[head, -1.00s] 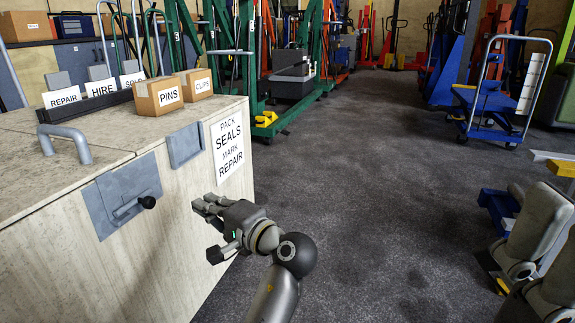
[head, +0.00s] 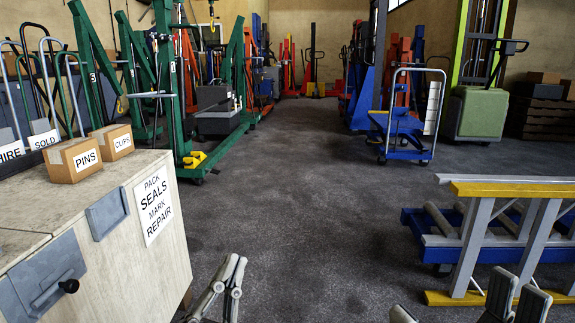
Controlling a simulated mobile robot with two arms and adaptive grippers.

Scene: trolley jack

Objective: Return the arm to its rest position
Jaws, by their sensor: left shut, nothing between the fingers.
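My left gripper (head: 218,285) shows at the bottom edge of the head view, just right of the pale workbench. Its fingers point up and lie close together, shut, with nothing between them. Its wrist and arm are cut off by the bottom edge. Grey finger-like tips of my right gripper (head: 465,305) show at the bottom right, in front of the roller stand. Most of that gripper is below the picture, so its state is unclear.
The workbench (head: 150,275) on the left carries a PINS box (head: 73,160) and a CLIPS box (head: 113,142). A yellow and grey stand (head: 515,190) is at the right, with a blue trolley (head: 398,122) beyond. The floor between is clear.

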